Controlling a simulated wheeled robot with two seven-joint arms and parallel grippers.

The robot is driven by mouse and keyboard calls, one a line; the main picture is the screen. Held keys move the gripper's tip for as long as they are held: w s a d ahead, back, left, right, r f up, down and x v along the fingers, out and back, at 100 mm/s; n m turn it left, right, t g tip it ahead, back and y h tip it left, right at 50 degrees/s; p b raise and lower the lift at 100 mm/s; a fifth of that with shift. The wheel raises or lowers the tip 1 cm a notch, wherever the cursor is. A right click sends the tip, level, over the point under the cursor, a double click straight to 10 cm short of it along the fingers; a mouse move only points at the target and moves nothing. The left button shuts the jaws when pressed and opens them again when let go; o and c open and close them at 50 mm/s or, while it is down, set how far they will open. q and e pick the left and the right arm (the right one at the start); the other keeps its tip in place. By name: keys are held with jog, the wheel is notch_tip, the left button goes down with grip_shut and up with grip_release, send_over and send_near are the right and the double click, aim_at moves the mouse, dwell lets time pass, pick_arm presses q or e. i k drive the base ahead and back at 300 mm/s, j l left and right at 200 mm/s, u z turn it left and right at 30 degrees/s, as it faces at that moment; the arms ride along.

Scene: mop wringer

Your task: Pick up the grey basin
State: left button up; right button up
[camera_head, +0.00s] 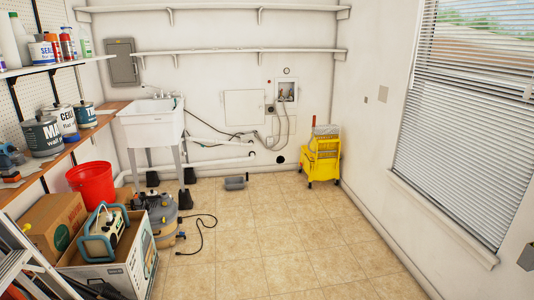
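A small dark-grey container (235,183), which looks like the grey basin, sits on the tiled floor near the back wall. It is small and far off, so I cannot tell whether anything is in it. It stands apart from the sink legs on its left and from the yellow mop wringer bucket (321,160) on its right. Neither of my grippers shows in the head view.
A white utility sink (151,122) stands at the back left. A grey-and-yellow vacuum (163,220) with a black cord, a red bucket (92,183) and a radio (103,235) on boxes crowd the left. The floor (285,235) in the middle and right is clear.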

aim_at(236, 182)
jog(key=i+l+u, duration=0.1)
jog(key=i+u, duration=0.2)
jog(key=i, duration=2.4)
jog(key=i+l, duration=0.1)
jog(key=i, duration=2.6)
jog(key=i+j+u, duration=0.15)
jog(key=i+u, duration=0.15)
jog(key=i, duration=0.6)
jog(key=i+u, duration=0.3)
jog(key=i, duration=0.55)
